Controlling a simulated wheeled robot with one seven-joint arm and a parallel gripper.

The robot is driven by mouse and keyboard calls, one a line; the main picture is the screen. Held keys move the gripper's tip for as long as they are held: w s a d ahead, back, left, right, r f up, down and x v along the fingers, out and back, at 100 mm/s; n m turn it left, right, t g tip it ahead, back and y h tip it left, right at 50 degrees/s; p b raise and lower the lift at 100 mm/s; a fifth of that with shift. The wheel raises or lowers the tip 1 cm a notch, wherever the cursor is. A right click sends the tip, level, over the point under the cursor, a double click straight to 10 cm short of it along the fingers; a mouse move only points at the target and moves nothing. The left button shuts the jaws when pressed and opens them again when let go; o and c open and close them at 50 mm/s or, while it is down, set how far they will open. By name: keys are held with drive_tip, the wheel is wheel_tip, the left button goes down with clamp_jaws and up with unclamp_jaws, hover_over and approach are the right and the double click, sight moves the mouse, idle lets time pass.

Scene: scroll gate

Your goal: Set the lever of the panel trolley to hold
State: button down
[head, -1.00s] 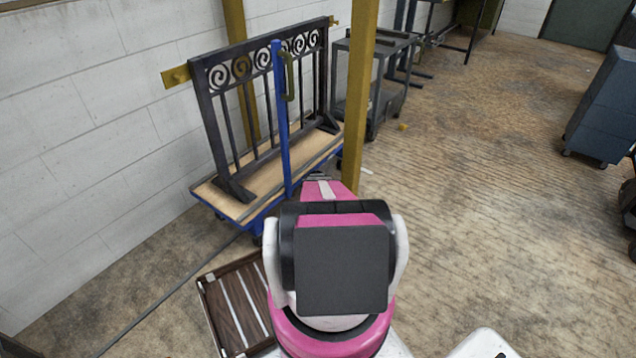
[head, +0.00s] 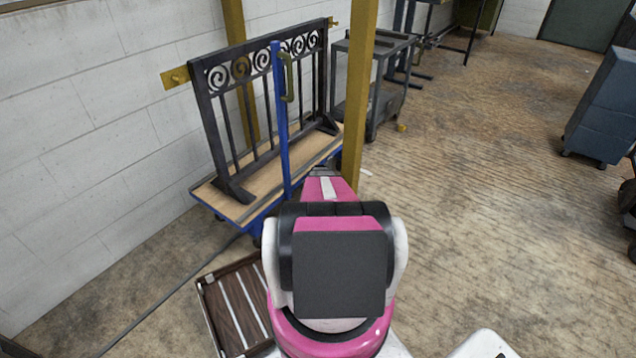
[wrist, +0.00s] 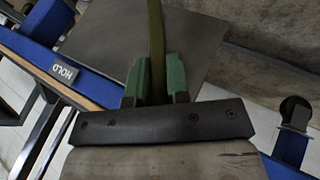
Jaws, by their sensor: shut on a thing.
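The panel trolley (head: 262,188) has a blue frame and a light wooden deck, and stands by the white wall. It carries a dark metal panel with scroll rings (head: 247,68). In the wrist view an olive lever (wrist: 156,28) runs up from between the green pads of my gripper (wrist: 157,78). The gripper is shut on it. A dark plate marked HOLD (wrist: 66,72) sits on the trolley's blue edge, left of the lever and apart from it. In the head view my arm hides the gripper and the lever.
A blue post (head: 280,120) with an olive handle (head: 288,78) rises at the trolley's near side. A yellow column (head: 358,100) stands just right of the trolley. A grey cart (head: 375,100) is behind it. A slatted brown crate (head: 238,305) lies in front.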

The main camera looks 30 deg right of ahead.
drive_tip(key=shift+w+d+r+y, duration=0.1)
drive_tip(key=shift+d+r+y, duration=0.1)
drive_tip(key=shift+d+y, duration=0.2)
drive_tip(key=c, duration=1.1)
unclamp_jaws()
drive_tip(key=v, duration=1)
drive_tip(key=shift+a+r, duration=0.1)
drive_tip(key=shift+r, duration=0.3)
